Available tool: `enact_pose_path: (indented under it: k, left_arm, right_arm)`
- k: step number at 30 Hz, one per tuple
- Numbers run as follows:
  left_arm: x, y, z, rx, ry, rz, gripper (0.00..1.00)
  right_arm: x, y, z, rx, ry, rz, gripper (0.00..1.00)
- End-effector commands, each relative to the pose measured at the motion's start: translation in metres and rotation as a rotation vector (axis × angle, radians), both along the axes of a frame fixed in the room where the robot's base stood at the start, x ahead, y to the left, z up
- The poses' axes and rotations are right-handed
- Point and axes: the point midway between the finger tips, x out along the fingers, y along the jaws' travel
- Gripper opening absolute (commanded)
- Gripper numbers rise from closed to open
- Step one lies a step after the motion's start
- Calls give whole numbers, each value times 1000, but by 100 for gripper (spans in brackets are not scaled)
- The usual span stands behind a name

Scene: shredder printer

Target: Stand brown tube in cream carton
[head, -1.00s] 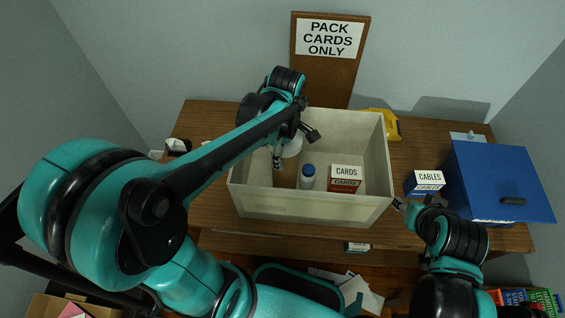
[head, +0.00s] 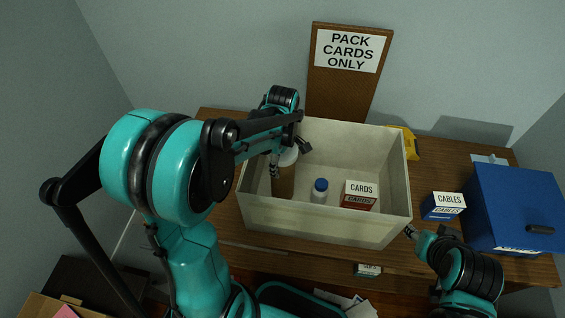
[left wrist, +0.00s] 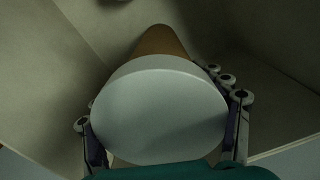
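The brown tube (head: 283,183) with a white cap (head: 289,157) stands about upright in the left part of the cream carton (head: 318,221). In the left wrist view I look down on the white cap (left wrist: 160,112), with a bit of the brown tube (left wrist: 161,41) beyond it. My left gripper (head: 290,156) is at the tube's top, one finger on each side of the cap. The fingers look spread, with a slight gap at the right; contact on the left is unclear. My right gripper (head: 411,232) is outside the carton by its front right corner; its fingers are too small to read.
The carton also holds a white bottle with a blue cap (head: 320,190) and a cards box (head: 360,194). Right of it are a cables box (head: 443,206), a blue bin (head: 515,208) and a yellow object (head: 409,143). A sign board (head: 347,75) stands behind.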

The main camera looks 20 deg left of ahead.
Motion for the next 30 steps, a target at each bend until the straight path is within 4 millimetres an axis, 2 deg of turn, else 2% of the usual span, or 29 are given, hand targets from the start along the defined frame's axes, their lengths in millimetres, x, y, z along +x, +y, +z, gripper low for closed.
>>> enact_pose_path:
  k: [1,2,3,14,17,24,30]
  left_arm:
    - [-1,0,-1,-1,2,0,85]
    - [-1,0,-1,-1,2,0,93]
    - [-1,0,-1,-1,1,0,96]
    - [0,0,4,-1,1,0,96]
    - [0,0,16,-1,1,0,96]
    - [-1,0,69,-1,1,0,96]
    - [-1,0,105,-1,1,0,96]
  right_arm:
    - [0,0,0,0,0,0,42]
    - [0,0,0,0,0,0,42]
    - [0,0,0,0,0,0,42]
    - [0,0,2,0,0,0,42]
    - [0,0,7,0,0,0,42]
    - [0,0,27,0,0,0,42]
    - [0,0,38,0,0,0,42]
